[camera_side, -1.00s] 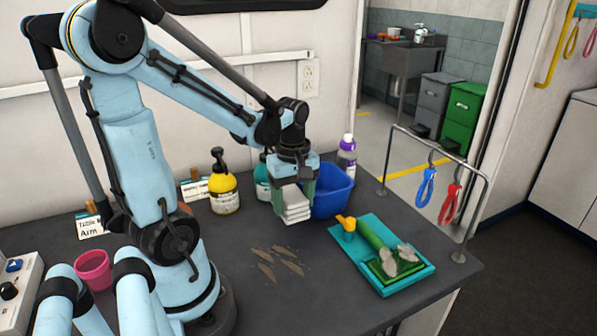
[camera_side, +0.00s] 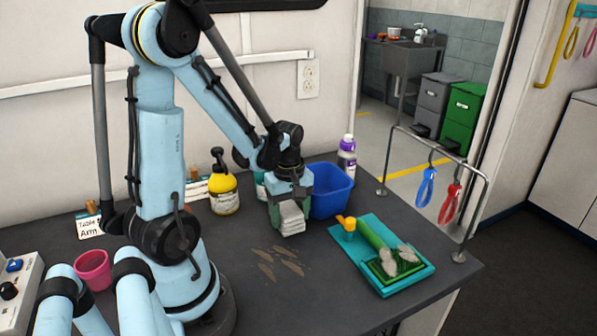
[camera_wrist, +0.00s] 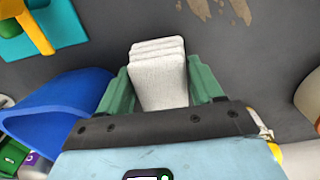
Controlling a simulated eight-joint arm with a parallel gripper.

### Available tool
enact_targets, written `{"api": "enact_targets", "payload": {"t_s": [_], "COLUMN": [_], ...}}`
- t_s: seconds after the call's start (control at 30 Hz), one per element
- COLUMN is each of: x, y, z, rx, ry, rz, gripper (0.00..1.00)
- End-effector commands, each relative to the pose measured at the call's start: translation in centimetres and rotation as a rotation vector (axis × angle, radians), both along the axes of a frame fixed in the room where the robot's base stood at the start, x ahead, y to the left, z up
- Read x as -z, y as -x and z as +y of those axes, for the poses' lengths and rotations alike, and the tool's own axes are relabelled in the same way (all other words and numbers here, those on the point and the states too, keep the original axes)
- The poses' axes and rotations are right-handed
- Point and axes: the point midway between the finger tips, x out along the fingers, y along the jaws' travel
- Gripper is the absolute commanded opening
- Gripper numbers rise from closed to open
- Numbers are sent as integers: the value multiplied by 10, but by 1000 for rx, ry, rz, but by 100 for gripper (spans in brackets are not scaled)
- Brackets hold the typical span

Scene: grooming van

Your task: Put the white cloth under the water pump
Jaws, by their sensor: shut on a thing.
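My gripper (camera_side: 288,212) is shut on the white cloth (camera_side: 291,220), a folded stack of layers. The cloth hangs from the green fingers low over the grey table, just left of the blue bin. I cannot tell whether its lower edge touches the table. In the wrist view the cloth (camera_wrist: 158,75) sits between both fingers. I cannot make out for certain which thing is the water pump; a yellow bottle with a black pump top (camera_side: 223,190) stands behind and left of my gripper.
A blue bin (camera_side: 332,192) stands close right of my gripper. A teal tray (camera_side: 415,278) holds a green brush with grey tufts. Brown smears (camera_side: 281,263) mark the table in front. A pink cup (camera_side: 94,269) and a metal rack (camera_side: 478,215) stand at the sides.

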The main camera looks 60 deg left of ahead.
Motion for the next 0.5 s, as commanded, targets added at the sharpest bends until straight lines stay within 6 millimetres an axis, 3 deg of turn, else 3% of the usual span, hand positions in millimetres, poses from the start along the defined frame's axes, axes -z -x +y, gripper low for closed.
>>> {"api": "enact_targets", "payload": {"t_s": [0.17,0.2,0.23,0.5], "x": [3,3,3,3], "y": [0,0,0,0], "z": [0,0,0,0], "rx": [0,0,0,0], "ry": [0,0,0,0], "rz": [0,0,0,0], "gripper": [36,70,75,76]}}
